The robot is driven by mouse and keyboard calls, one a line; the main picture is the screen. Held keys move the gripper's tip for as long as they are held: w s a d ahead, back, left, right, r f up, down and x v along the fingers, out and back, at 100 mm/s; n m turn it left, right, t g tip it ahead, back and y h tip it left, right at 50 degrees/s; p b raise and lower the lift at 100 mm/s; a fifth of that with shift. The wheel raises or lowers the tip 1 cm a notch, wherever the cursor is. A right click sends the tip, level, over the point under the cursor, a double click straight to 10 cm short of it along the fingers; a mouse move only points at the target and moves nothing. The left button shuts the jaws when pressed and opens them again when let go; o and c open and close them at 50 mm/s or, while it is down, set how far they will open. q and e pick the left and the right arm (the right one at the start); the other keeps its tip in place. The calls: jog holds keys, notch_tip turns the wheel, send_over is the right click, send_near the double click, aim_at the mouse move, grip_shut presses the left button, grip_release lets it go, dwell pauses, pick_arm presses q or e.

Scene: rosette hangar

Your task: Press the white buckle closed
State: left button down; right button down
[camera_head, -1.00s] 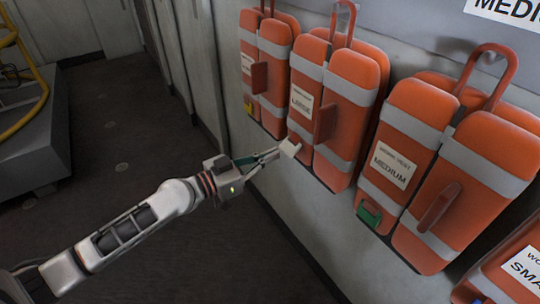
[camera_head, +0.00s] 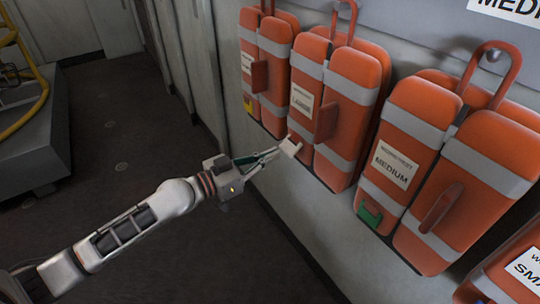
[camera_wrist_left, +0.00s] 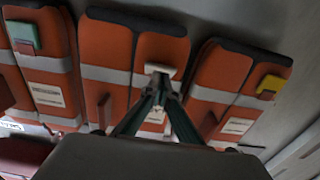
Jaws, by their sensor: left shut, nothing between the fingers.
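The white buckle (camera_head: 291,147) is at the lower front of the middle orange life vest (camera_head: 349,70). My left gripper (camera_head: 277,153) comes in from the left, and its fingertips are at the buckle. The fingers are together with nothing between them. In the left wrist view the buckle (camera_wrist_left: 160,69) is right in front of the fingertips (camera_wrist_left: 160,88), which look to be touching it or very close. The fingertips partly cover it, so I cannot tell whether its halves are fully joined. My right gripper is not in view.
Orange vests hang in a row on the grey wall. The vest at right has a green buckle (camera_head: 369,215), and the far left one has a yellow buckle (camera_head: 247,104). A grey platform with yellow rails (camera_head: 30,125) stands at left. The floor between is clear.

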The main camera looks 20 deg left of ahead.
aim_at(285, 150)
pick_arm(q)
jog(key=shift+x, duration=2.05)
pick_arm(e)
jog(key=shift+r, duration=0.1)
pick_arm(q)
jog(key=shift+f+b, duration=0.4)
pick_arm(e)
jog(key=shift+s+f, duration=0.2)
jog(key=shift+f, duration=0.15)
pick_arm(q)
jog(key=shift+w+d, duration=0.2)
jog(key=shift+w, duration=0.1)
jog(key=shift+f+b, duration=0.3)
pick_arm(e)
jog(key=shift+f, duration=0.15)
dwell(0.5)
pick_arm(q)
jog(key=shift+w+d, duration=0.25)
jog(key=shift+w, duration=0.1)
dwell(0.6)
jog(key=shift+f, duration=0.15)
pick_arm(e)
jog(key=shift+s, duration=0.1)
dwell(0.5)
